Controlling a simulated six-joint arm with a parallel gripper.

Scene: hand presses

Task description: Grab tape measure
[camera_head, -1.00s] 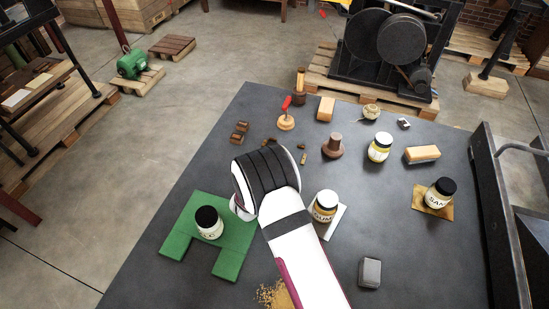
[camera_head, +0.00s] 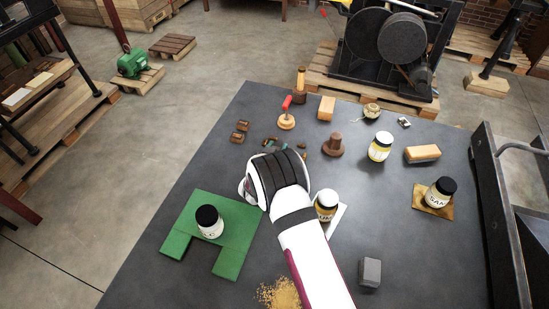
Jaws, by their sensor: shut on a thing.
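My arm reaches up from the bottom of the head view, and its thick dark-banded wrist covers most of my gripper (camera_head: 271,144). Only small parts show past the wrist's far edge, near the wooden pieces. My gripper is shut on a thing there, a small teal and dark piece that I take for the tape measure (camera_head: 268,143). Most of it is hidden, so its shape and whether it touches the table cannot be made out.
A green mat (camera_head: 180,240) with a jar (camera_head: 209,222) lies left. Another jar (camera_head: 326,205) stands close right of my wrist. Brown blocks (camera_head: 238,137), a red-handled tool (camera_head: 286,117) and a brown knob (camera_head: 332,146) stand beyond. A grey block (camera_head: 370,272) sits front right.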

